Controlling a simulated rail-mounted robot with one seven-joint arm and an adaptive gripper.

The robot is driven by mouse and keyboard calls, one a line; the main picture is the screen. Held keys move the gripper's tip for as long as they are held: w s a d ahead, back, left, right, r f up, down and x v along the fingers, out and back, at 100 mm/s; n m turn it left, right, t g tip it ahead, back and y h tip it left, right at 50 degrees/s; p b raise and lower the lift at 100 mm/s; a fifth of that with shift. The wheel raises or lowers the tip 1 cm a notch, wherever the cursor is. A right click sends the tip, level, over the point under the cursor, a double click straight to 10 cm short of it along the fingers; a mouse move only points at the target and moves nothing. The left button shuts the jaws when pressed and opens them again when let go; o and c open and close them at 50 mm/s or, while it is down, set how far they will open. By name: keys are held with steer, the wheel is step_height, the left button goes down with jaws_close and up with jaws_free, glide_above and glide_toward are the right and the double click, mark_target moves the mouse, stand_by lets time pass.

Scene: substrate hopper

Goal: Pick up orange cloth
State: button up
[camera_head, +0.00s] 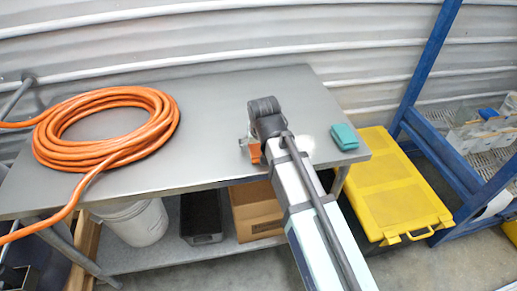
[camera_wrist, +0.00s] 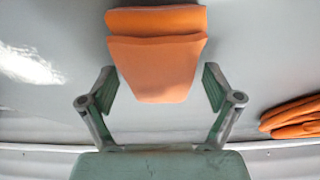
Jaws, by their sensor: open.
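The orange cloth (camera_wrist: 155,62) is a folded pad lying on the grey metal table (camera_head: 205,100). In the wrist view it is at the upper middle, its near end reaching between the two fingers. In the head view only a small orange part of the cloth (camera_head: 254,153) shows beside my wrist; my arm hides the rest. My gripper (camera_wrist: 160,88) is open, one finger to each side of the cloth's near end, with gaps on both sides. My gripper (camera_head: 245,146) is mostly hidden in the head view. I cannot tell its height above the table.
A coiled orange hose (camera_head: 60,155) covers the table's left part. A folded teal cloth (camera_head: 344,136) lies near the right edge. A yellow lidded box (camera_head: 395,190) and a blue rack (camera_head: 425,70) stand to the right. A corrugated wall (camera_head: 200,35) is behind.

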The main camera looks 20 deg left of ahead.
steer(key=shift+f, duration=0.2)
stand_by(0.3)
steer(key=c, duration=1.2)
